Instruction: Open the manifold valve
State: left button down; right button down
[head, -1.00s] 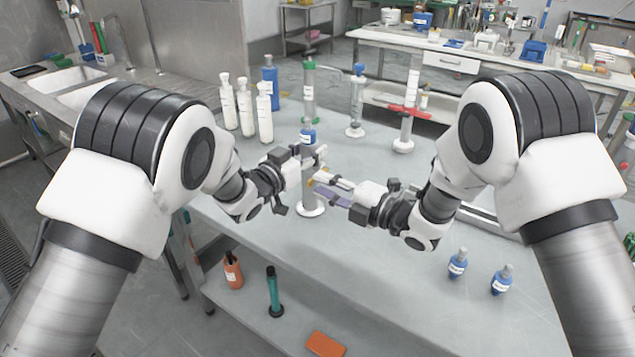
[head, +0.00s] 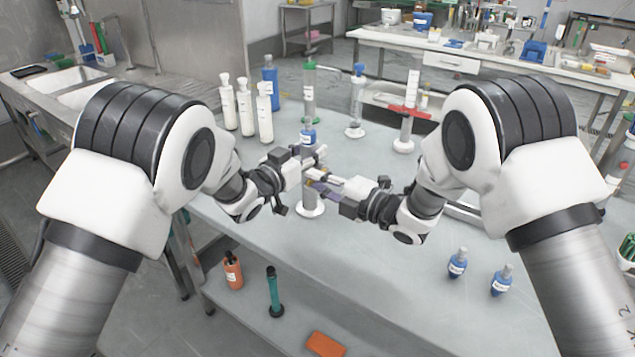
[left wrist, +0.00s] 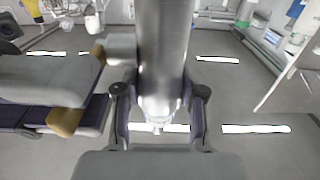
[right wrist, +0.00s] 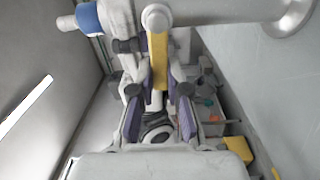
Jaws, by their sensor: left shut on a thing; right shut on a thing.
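The manifold is an upright grey post on a round white base (head: 310,209), with a blue bottle-like part (head: 308,137) at its top. My left gripper (head: 318,156) is shut on the post; in the left wrist view the grey post (left wrist: 162,50) fills the space between its fingers. My right gripper (head: 313,178) is at the post, just below the left one. In the right wrist view its fingers are shut on a yellow valve handle (right wrist: 158,62) beside the post (right wrist: 230,10). The fingers partly hide the handle in the head view.
White bottles (head: 246,110) and a blue bottle (head: 270,83) stand behind left. Two small blue bottles (head: 457,263) (head: 501,281) are at front right. The front middle of the table is clear.

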jog(key=shift+w+d+r+m, duration=0.15)
jog(key=shift+r+m, duration=0.45)
jog(key=shift+m, duration=0.65)
jog(key=shift+w+d+r+m, duration=0.15)
jog(key=shift+r+m, duration=0.4)
jog(key=shift+m, duration=0.7)
jog(key=shift+w+r, duration=0.1)
jog(key=shift+r, duration=0.15)
jog(key=c, duration=1.4)
grip_release()
jog(key=shift+f, duration=0.1)
